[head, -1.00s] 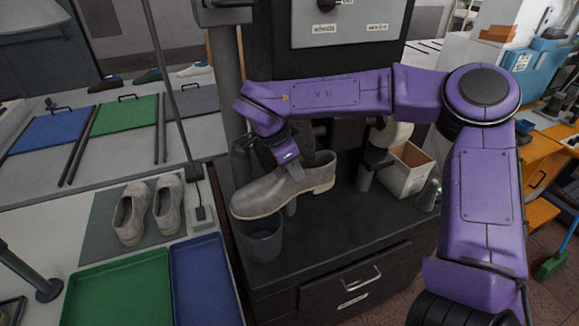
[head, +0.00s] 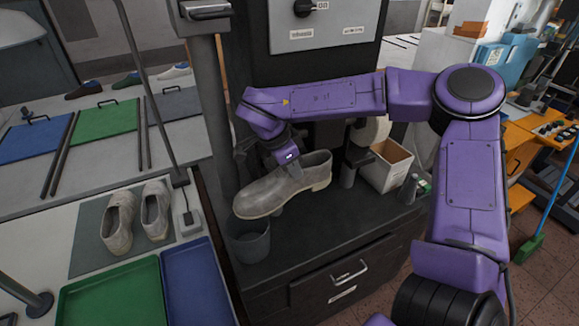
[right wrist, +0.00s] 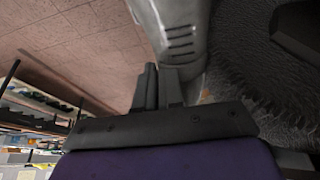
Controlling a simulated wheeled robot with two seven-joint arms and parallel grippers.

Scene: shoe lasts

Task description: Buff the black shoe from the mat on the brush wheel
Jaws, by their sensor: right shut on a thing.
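My right gripper (head: 298,172) is shut on a shoe (head: 270,194), which looks dusty grey rather than black. The shoe is in the air above the dark machine bench, toe to the left, heel to the right. In the right wrist view, the gripper's fingers (right wrist: 160,88) grip the shoe (right wrist: 178,30) by its upper. The dark bristly brush wheel (right wrist: 240,75) fills the right of that view, close beside the shoe; whether they touch I cannot tell. The mat (head: 88,240) at left holds a pair of grey shoes (head: 138,218). My left gripper is not in view.
A grey bin (head: 250,244) stands on the bench below the toe. A pale wheel (head: 372,130) and an open box (head: 388,172) are to the right. Green (head: 110,295) and blue (head: 198,285) trays lie front left. A lamp pole rises between mat and machine.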

